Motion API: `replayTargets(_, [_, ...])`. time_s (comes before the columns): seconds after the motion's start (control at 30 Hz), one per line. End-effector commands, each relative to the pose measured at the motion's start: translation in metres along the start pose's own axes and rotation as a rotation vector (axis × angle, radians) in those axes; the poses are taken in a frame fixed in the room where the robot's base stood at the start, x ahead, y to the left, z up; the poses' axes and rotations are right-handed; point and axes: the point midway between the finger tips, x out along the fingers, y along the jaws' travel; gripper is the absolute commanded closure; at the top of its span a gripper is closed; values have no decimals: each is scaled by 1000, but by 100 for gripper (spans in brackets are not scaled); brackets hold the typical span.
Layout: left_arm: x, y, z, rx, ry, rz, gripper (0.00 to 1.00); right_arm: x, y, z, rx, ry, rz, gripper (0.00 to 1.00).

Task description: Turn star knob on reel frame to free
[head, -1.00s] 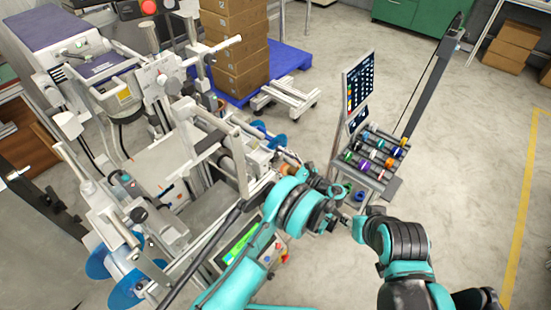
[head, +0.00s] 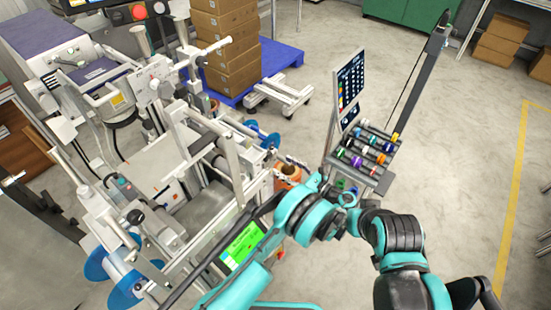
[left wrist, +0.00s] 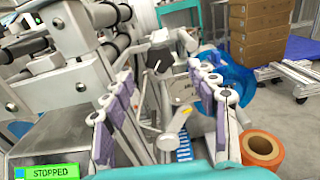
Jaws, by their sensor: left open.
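The white reel frame (head: 240,150) stands at the left in the head view, with blue reel discs (head: 122,275) at its near end and another blue reel (head: 268,140) at its far side. My left gripper (left wrist: 160,72) is open in the left wrist view, its purple-padded fingers apart with nothing held. Between and beyond the fingers are a pale machine plate (left wrist: 183,90) and a small thin-armed fitting (left wrist: 157,66). I cannot tell whether that fitting is the star knob. A blue reel (left wrist: 235,68) is behind the right finger. My right gripper cannot be made out.
An orange roll (left wrist: 262,148) sits right of the fingers; it also shows in the head view (head: 288,174). A green screen (head: 242,245) reads STOPPED in the left wrist view (left wrist: 45,172). A rack of coloured spools (head: 362,155) stands right of the frame. The floor farther right is clear.

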Motion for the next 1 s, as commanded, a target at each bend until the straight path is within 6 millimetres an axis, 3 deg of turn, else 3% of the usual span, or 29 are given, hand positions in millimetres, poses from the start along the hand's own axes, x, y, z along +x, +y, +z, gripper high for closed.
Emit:
replayTargets(0.17, [11,0,-2,90,0,2,42,-1,0,-1,0,0,0,60])
replayTargets(0.6, [74,1,-2,86,0,1,42,15,0,11,0,0,0,60])
replayTargets(0.93, [78,0,-1,85,0,0,42,15,0,11,0,0,0,60])
replayTargets(1.0, [78,0,-1,85,0,0,57,15,0,11,0,0,0,60])
